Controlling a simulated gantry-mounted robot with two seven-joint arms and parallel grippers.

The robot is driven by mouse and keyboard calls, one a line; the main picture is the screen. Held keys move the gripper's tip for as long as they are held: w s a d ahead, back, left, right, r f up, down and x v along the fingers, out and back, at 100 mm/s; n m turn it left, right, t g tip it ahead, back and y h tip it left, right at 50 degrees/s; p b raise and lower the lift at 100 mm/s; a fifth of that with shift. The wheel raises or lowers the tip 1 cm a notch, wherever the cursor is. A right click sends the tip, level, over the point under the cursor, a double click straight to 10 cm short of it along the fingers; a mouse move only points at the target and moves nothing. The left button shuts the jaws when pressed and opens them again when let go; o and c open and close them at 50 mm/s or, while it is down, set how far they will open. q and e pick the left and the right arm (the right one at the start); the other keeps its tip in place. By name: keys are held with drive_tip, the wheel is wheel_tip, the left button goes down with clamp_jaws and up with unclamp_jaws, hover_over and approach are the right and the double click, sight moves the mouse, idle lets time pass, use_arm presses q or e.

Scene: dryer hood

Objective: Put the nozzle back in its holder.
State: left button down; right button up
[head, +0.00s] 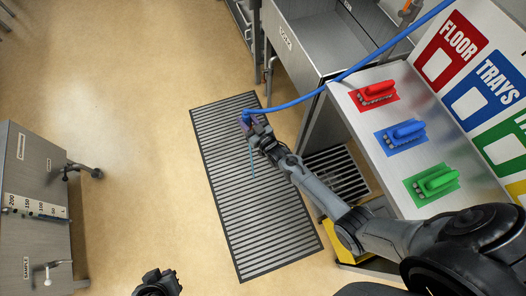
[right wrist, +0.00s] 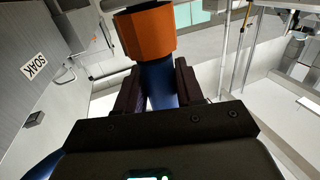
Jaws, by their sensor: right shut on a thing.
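My right gripper (head: 256,136) is shut on the nozzle (head: 246,121), out over the slatted floor mat. A blue hose (head: 320,89) runs from the nozzle up to the upper right. In the right wrist view the nozzle's blue body (right wrist: 158,84) is between the two dark fingers of the right gripper (right wrist: 158,88), with a wide orange collar (right wrist: 145,33) beyond them. A dark end of my left arm (head: 158,284) shows at the bottom edge; its fingers cannot be made out. I cannot pick out the nozzle's holder for certain; a small orange part (head: 409,9) shows at the top right.
A steel sink (head: 318,42) stands at the top. A shelf right of it holds a red brush (head: 376,92), a blue brush (head: 406,132) and a green brush (head: 437,181). A steel cabinet (head: 35,165) stands at left. Floor between cabinet and mat (head: 250,190) is clear.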

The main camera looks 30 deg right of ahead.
wheel_tip(320, 180, up, 27)
drive_tip(key=p, duration=2.3)
drive_tip(key=shift+f, duration=0.1)
wheel_tip(320, 180, up, 18)
drive_tip(key=p, duration=1.2)
drive_tip(key=shift+f, duration=0.15)
